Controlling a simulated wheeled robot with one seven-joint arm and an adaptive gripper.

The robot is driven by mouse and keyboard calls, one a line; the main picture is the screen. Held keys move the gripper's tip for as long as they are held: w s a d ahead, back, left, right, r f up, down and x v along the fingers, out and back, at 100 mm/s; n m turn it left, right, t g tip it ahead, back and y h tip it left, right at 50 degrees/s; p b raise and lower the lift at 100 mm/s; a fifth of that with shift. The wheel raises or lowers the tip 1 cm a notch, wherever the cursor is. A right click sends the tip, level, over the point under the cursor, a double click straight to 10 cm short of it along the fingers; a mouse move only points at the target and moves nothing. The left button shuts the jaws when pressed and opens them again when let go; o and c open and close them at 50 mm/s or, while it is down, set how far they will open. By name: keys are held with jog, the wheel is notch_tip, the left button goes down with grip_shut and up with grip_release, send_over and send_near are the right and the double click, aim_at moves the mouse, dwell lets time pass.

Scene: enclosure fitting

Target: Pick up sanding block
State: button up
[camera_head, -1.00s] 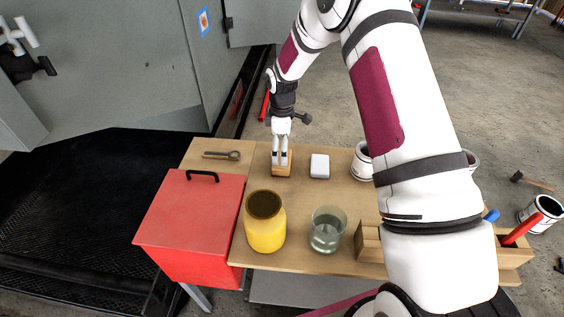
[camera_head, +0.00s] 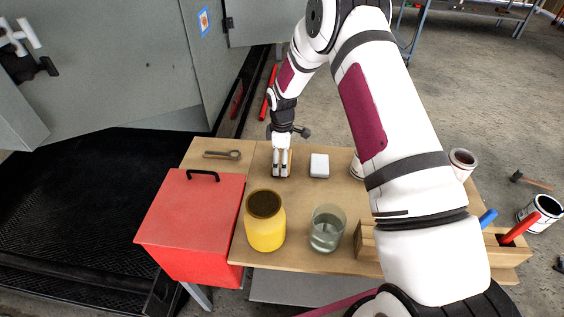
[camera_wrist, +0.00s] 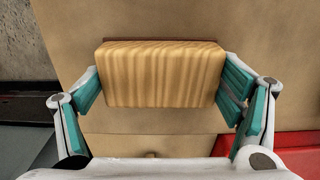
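The sanding block (camera_wrist: 162,75) is a light wooden block with striped grain and a thin reddish-brown edge along its far side. In the wrist view it lies on the tabletop, between the two teal-padded fingers of my gripper (camera_wrist: 162,84). The fingers are spread wide, one at each end of the block, with the pads very close to its ends. Any contact is hard to make out. In the head view my gripper (camera_head: 282,174) is low over the table, and its fingers hide most of the block, leaving a narrow wooden strip showing.
A white block (camera_head: 319,166) sits just right of my gripper. A wrench (camera_head: 221,154) lies to the left. A red toolbox (camera_head: 190,225), a yellow jar (camera_head: 265,230) and a glass of liquid (camera_head: 327,232) are nearer. A wooden tray (camera_head: 505,254) is at right.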

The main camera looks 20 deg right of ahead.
notch_tip(320, 180, up, 10)
dwell(0.7)
jog(key=shift+o, duration=1.3)
jog(key=shift+r, duration=0.1)
jog(key=shift+c, duration=0.4)
